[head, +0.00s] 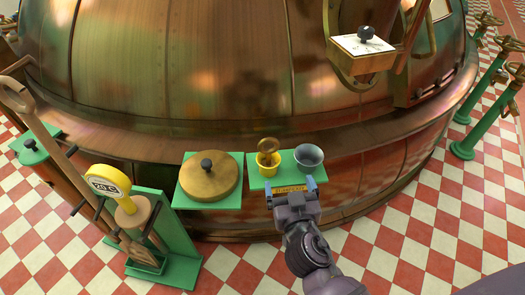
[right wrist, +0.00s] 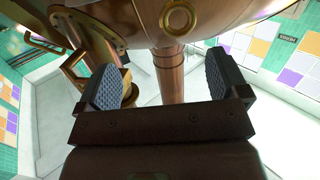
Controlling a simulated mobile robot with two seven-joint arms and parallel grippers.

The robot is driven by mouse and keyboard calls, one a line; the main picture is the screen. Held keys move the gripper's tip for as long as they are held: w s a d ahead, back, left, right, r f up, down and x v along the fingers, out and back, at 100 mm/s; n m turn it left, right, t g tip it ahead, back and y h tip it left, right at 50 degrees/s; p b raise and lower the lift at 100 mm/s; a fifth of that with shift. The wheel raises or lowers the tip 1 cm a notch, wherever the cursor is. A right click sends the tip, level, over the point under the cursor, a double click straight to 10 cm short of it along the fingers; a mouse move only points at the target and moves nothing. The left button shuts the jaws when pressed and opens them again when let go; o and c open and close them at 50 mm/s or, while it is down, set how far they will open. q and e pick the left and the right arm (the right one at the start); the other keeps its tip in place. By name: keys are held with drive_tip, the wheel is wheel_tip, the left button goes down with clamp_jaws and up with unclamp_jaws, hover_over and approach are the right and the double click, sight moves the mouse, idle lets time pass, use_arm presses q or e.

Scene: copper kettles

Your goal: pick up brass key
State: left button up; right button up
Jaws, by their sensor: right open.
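The brass key (head: 268,147) stands with its round bow up in a small yellow pot (head: 268,160); its lower part is hidden in the pot. The pot is on a green shelf (head: 259,184) against the copper kettle. My right gripper (head: 290,189) is open at the shelf's front edge, in front of and slightly right of the pot, apart from the key. In the right wrist view its two padded fingers (right wrist: 167,78) are wide apart with nothing gripped.
A grey bowl (head: 309,156) stands right of the pot on the same shelf. A round brass lid (head: 210,182) with a black knob lies on another green shelf to the left. A yellow dial (head: 108,180) stands further left. The large copper kettle (head: 200,70) blocks the back.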

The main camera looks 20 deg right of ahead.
sight(269, 150)
drive_tip(key=shift+m+t, duration=0.3)
drive_tip(key=shift+t, duration=0.3)
drive_tip(key=w, duration=1.2)
drive_tip(key=shift+w+r, duration=0.25)
drive_tip(key=shift+w, duration=0.15)
drive_tip(key=shift+w+d+f+h, duration=0.1)
drive_tip(key=shift+w+f+h, duration=0.15)
drive_tip(key=shift+w, duration=0.35)
drive_tip(key=shift+r, duration=0.1)
drive_tip(key=c, duration=1.1)
